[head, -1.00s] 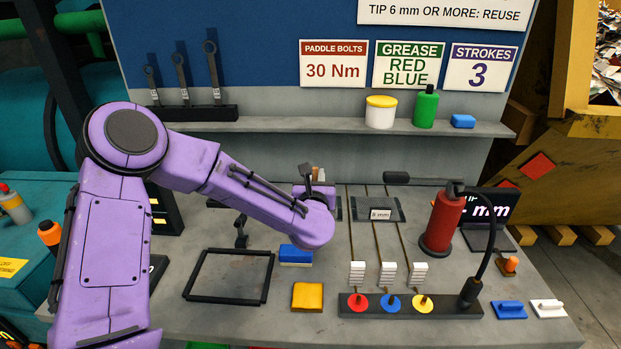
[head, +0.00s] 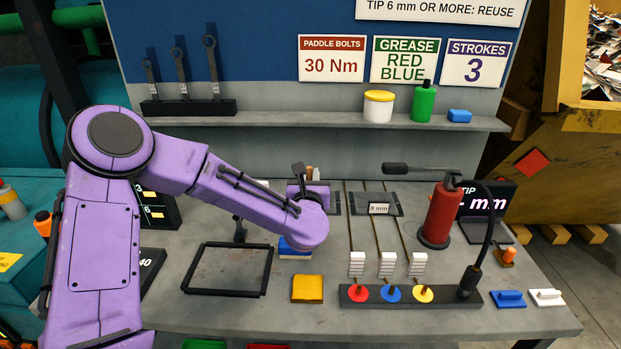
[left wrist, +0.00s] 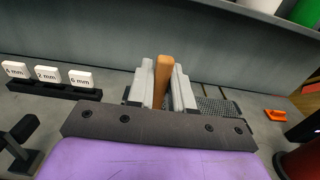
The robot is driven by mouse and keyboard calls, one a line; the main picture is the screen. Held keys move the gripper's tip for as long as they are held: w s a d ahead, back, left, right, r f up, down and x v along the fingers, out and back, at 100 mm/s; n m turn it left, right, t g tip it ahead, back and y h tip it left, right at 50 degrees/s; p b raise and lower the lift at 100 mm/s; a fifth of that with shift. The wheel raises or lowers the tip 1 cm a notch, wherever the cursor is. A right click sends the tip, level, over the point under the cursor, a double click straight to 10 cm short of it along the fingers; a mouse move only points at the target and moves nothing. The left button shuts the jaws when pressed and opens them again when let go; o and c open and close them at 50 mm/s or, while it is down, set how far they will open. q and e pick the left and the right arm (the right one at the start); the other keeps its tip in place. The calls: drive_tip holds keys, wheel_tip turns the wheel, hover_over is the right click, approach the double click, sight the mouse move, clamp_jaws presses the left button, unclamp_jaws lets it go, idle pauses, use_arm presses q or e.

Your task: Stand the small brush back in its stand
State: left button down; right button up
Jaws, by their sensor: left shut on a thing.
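My left gripper (left wrist: 163,85) is shut on a wooden handle (left wrist: 163,72), which stands nearly upright between its pale fingers in the left wrist view. I take this to be the small brush; its bristles are hidden. In the head view my left gripper (head: 311,180) is over the back middle of the bench, and only a little of the brown handle shows behind it. I cannot make out the brush's stand; it may be hidden behind my wrist. My right gripper is not in view.
A blue sponge-like block (head: 290,250) is partly under my wrist. A yellow cloth (head: 307,289) and an empty black frame (head: 187,272) lie in front. A red cylinder (head: 439,217) stands to the right. A black rack with size tags (left wrist: 50,89) shows left in the wrist view.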

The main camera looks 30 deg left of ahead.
use_arm(q)
drive_tip(key=shift+w, duration=0.1)
idle(0.3)
drive_tip(key=shift+w, duration=0.25)
drive_tip(key=shift+b, duration=0.3)
idle(0.3)
idle(0.4)
